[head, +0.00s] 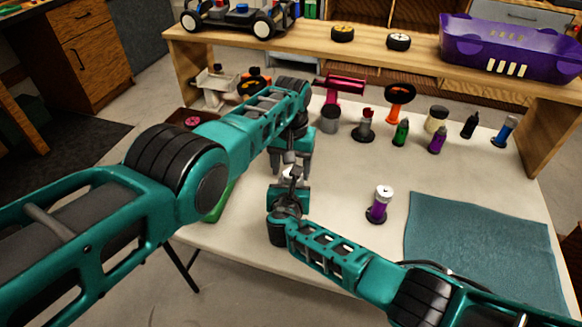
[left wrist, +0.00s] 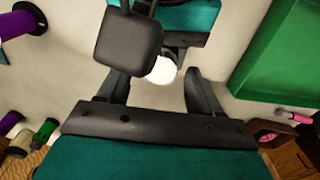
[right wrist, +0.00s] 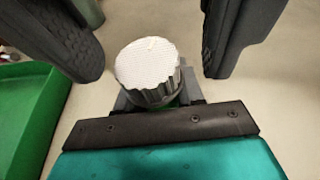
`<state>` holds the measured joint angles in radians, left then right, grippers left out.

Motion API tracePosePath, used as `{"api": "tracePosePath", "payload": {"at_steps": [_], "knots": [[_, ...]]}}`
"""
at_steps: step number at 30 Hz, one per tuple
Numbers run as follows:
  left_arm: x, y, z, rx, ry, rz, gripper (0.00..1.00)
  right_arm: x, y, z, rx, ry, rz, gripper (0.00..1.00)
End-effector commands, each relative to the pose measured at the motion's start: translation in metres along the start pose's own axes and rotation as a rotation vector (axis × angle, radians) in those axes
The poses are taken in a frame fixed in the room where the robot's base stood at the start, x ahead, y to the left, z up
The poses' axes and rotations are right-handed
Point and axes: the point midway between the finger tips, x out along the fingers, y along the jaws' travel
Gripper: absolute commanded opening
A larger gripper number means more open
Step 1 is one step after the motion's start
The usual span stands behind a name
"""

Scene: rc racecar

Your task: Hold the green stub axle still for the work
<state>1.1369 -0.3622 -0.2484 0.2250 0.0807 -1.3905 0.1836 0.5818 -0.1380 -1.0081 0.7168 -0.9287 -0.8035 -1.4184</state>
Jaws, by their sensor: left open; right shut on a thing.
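The green stub axle (right wrist: 181,101) shows only as a sliver of green in the right wrist view, under a grey ribbed cap (right wrist: 150,72) with a white top. The cap's white top also shows in the left wrist view (left wrist: 162,70). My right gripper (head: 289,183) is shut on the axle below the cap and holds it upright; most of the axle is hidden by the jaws. My left gripper (head: 292,163) is above it, open, with its dark fingers on either side of the cap. Gaps show between the fingers and the cap.
A purple cylinder with a white top (head: 378,205) stands right of the grippers. A blue-green mat (head: 480,250) lies at the right. A green tray (head: 217,203) is partly behind my left arm. Several small items, including a grey cup (head: 330,119), stand below the wooden shelf (head: 370,55).

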Motion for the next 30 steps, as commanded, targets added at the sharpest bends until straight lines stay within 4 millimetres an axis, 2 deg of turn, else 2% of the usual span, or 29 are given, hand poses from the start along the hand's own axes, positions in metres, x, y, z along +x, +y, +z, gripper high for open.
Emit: {"api": "tracePosePath", "payload": {"at_steps": [14, 30], "knots": [[0.0053, -0.0004, 0.0010, -0.001, 0.000, 0.000, 0.65, 0.0000, -0.0002, -0.0004, 0.000, 0.001, 0.000, 0.05], [0.0052, -0.0005, 0.0010, -0.001, 0.000, -0.001, 0.15, 0.0000, -0.0002, -0.0005, 0.000, 0.001, 0.000, 0.05]]}}
